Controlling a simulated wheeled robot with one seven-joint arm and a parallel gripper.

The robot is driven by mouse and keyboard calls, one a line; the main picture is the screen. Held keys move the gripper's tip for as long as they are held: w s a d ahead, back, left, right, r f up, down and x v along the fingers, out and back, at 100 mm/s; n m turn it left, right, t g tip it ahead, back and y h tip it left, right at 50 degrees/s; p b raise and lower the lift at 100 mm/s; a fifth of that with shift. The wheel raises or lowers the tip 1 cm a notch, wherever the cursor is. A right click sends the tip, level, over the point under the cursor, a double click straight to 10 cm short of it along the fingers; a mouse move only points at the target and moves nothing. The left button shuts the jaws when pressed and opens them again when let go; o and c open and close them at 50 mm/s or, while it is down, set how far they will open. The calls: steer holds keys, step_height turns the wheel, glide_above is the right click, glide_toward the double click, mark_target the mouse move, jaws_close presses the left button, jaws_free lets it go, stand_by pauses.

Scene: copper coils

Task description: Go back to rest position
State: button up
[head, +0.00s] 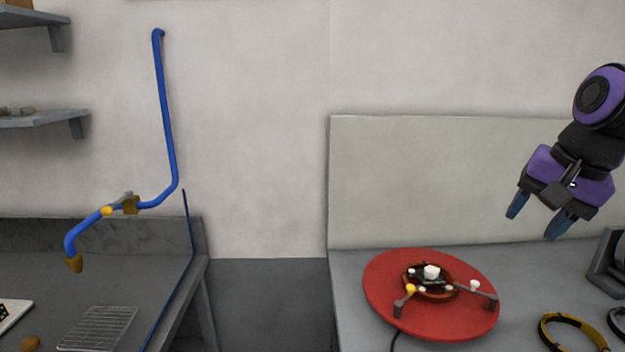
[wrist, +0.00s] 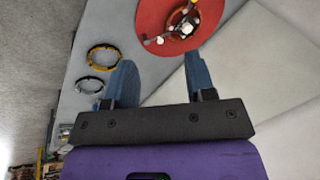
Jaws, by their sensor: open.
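My gripper (head: 537,222) is purple and black with blue fingertips. In the head view it hangs at the right, in the air above the grey table and in front of the pale back panel. Its fingers are apart with nothing between them. In the wrist view the gripper (wrist: 160,82) also shows two spread blue fingers and an empty gap. A red round plate (head: 385,282) lies on the table, left of and below the gripper. On it sits a copper coil ring (head: 443,294) with white and yellow knobs and small arms.
A yellow-black ring (head: 573,320) and a dark ring lie on the table's right side, near a dark grey stand (head: 607,268). A blue pipe (head: 166,110) rises at the left over another table (head: 60,270) with a wire rack (head: 97,328). A gap separates the tables.

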steer(key=s+a+r+n+t+h, duration=0.1)
steer(key=s+a+n, duration=0.1)
steer(key=s+n, duration=0.5)
steer(key=s, duration=0.4)
steer(key=shift+a+n+t+h, duration=0.15)
steer(key=shift+n+t+h, duration=0.15)
steer(key=shift+n+t, duration=0.1)
